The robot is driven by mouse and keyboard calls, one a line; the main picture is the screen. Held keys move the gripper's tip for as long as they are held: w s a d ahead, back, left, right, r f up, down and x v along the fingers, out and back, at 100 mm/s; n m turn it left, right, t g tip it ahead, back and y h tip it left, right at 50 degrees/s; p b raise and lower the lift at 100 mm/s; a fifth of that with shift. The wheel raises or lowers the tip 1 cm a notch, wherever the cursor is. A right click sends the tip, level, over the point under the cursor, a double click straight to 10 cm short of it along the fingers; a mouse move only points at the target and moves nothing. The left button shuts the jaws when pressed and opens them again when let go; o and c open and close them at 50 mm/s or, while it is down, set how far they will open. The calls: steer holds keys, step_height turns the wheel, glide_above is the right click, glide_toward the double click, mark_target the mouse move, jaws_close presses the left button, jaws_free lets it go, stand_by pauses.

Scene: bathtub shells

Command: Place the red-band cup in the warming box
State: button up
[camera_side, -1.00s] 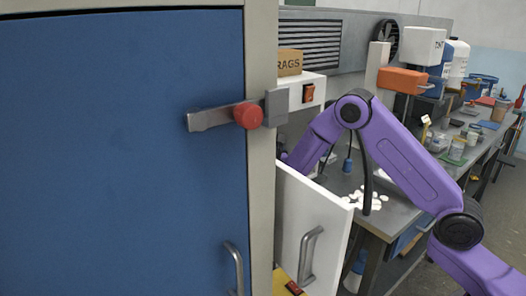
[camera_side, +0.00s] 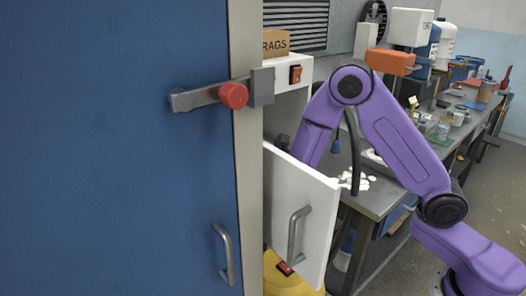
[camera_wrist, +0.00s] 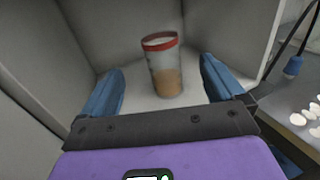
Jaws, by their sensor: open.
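The red-band cup (camera_wrist: 166,72) is a clear cup with a red rim band and tan contents. In the wrist view it stands nearly upright on the pale floor inside a white box interior (camera_wrist: 225,28). My gripper (camera_wrist: 161,68) is open, its blue fingers on either side of the cup with gaps showing. In the side view, the white warming box (camera_side: 305,75) has an orange switch, and its white door (camera_side: 308,210) with a grey handle stands open. My purple arm reaches in behind that door. The gripper and cup are hidden there.
A large blue cabinet door (camera_side: 110,150) with a red-knobbed latch (camera_side: 233,95) blocks the left of the side view. A RAGS box (camera_side: 275,43) sits on the warming box. White pieces (camera_side: 358,180) lie on the grey bench beside it.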

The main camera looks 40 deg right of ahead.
steer(key=s+d+r+m+g+h, duration=0.1)
steer(key=s+d+m+g, duration=0.2)
steer(key=s+m+g, duration=0.4)
steer(key=s+d+m+g+h, duration=0.15)
steer(key=s+d+m, duration=0.25)
steer(key=s, duration=0.6)
steer(key=s+a+m+g+y, duration=0.2)
steer(key=s+y, duration=0.1)
steer(key=s, duration=0.4)
steer(key=s+a+m+g+y, duration=0.2)
steer(key=s+m+g+y, duration=0.1)
steer(key=s, duration=0.5)
steer(key=s+a+f+m+g+y, duration=0.1)
steer(key=s+a+m+g+y, duration=0.2)
steer(key=s, duration=0.5)
steer(key=shift+y, duration=0.35)
steer(key=shift+f, duration=0.1)
steer(key=shift+c, duration=0.3)
